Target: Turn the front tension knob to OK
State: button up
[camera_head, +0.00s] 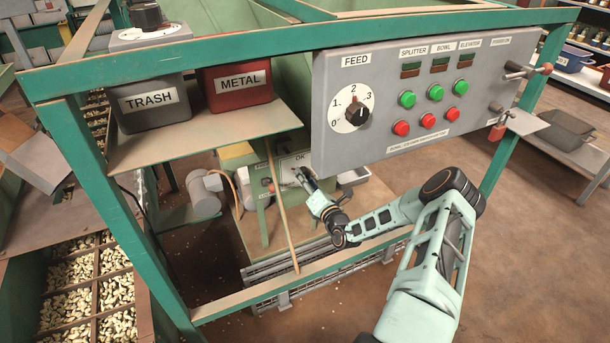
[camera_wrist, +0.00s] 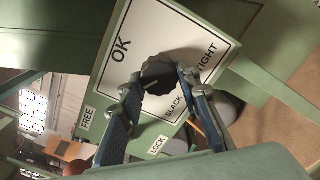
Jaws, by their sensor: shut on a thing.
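The front tension knob (camera_wrist: 158,74) is dark and round with a scalloped edge. It sits on a white plate (camera_wrist: 143,29) marked OK, SLACK and TIGHT. In the wrist view my gripper (camera_wrist: 158,84) has one finger on each side of the knob, shut on it. I cannot tell for sure which word the knob points to. In the head view the plate (camera_head: 300,156) is on a green machine below the grey control panel, and my gripper (camera_head: 299,175) reaches to it from the right. The knob is largely hidden there by my gripper.
The grey control panel (camera_head: 335,95) with its FEED dial and buttons hangs above my arm. A green frame bar (camera_head: 300,275) runs below it. TRASH (camera_head: 150,100) and METAL (camera_head: 237,88) bins stand on a shelf at left. FREE (camera_wrist: 87,117) and LOCK (camera_wrist: 158,145) labels are near the plate.

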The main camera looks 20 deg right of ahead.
jog(key=m+p, duration=0.2)
jog(key=m, duration=0.9)
jog(key=shift+r, duration=0.15)
jog(key=shift+a+m, duration=0.1)
jog(key=shift+m, duration=0.2)
jog(key=o, duration=1.2)
jog(key=shift+c, duration=0.2)
jog(key=shift+s, duration=0.1)
jog(key=s, duration=1.1)
jog(key=shift+s+d, duration=0.25)
jog(key=shift+s, duration=0.15)
